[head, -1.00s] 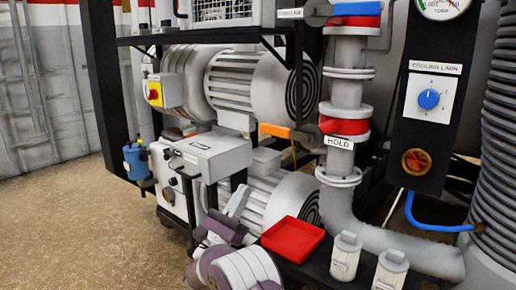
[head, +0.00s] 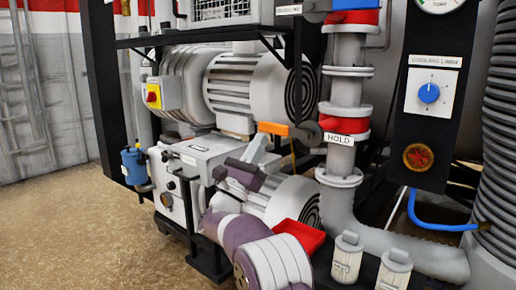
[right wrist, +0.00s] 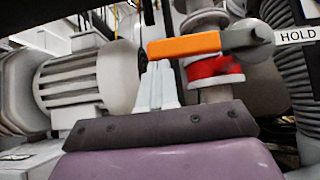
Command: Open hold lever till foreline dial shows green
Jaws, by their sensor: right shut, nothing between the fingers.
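The hold lever is an orange bar (head: 274,129) lying roughly level, left of the red valve body (head: 344,125) and the HOLD label (head: 340,139). It also shows in the right wrist view (right wrist: 184,45). My right gripper (head: 257,147) is shut and empty, its light fingers just below the lever's left end. In the right wrist view its fingertips (right wrist: 158,72) stand close under the lever; whether they touch it I cannot tell. A round dial (head: 438,4) is cut off by the top edge, so its reading is hidden. My left gripper is not in view.
A black panel carries a blue knob (head: 429,93) and a red-orange knob (head: 418,157). Motors (head: 245,90) and a grey box (head: 200,155) stand behind my arm. A red tray (head: 303,236) and two white canisters (head: 347,256) sit in front.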

